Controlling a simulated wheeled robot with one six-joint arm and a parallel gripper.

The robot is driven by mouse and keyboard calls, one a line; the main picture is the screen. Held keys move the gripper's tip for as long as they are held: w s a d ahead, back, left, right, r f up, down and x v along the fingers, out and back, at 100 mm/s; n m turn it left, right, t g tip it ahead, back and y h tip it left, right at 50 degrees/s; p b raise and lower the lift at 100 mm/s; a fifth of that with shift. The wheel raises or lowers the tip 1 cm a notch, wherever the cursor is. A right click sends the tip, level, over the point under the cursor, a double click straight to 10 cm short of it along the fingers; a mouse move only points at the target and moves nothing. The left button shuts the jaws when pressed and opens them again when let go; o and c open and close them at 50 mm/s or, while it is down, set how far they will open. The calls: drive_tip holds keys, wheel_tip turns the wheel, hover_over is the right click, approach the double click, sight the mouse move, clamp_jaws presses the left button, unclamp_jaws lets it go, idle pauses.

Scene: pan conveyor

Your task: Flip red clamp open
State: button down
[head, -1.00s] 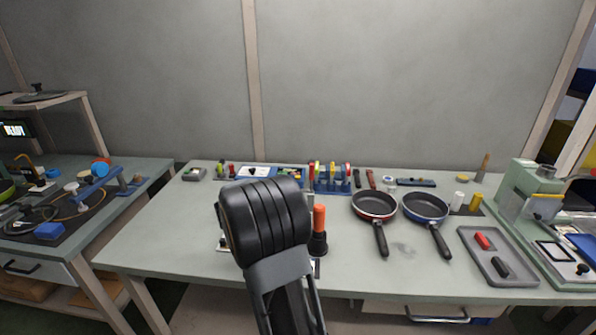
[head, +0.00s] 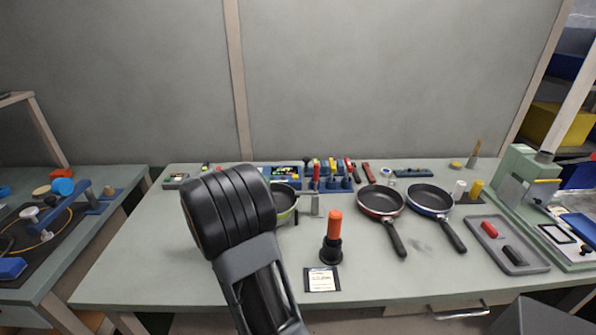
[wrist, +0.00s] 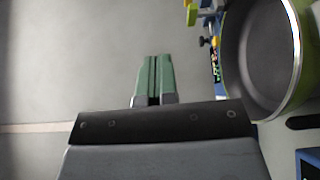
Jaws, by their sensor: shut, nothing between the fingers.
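An upright red handle (head: 316,172) stands at the back of the bench, right of a green-rimmed pan (head: 283,200); I cannot tell for sure that it is the red clamp. An orange-red grip on a black round base (head: 334,225) stands upright nearer the front. My gripper (wrist: 154,82) has green fingers, shut and empty in the wrist view. The green-rimmed pan also shows there, to the right of the fingers and apart from them (wrist: 290,100). In the head view my arm hides the gripper and part of this pan.
Two dark pans, red-rimmed (head: 381,200) and blue-rimmed (head: 429,199), lie to the right. A grey tray (head: 532,268) holds a red and a black piece. A label card (head: 322,280) lies in front of the orange-red grip. The bench's left front is clear.

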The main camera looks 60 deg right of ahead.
idle(0.3)
drive_tip(key=p, duration=0.2)
hover_over(300, 193)
drive_tip(key=shift+r, duration=0.1)
drive_tip(key=shift+s+d, duration=0.3)
drive_tip(key=shift+s, duration=0.3)
drive_tip(key=shift+b, duration=0.3)
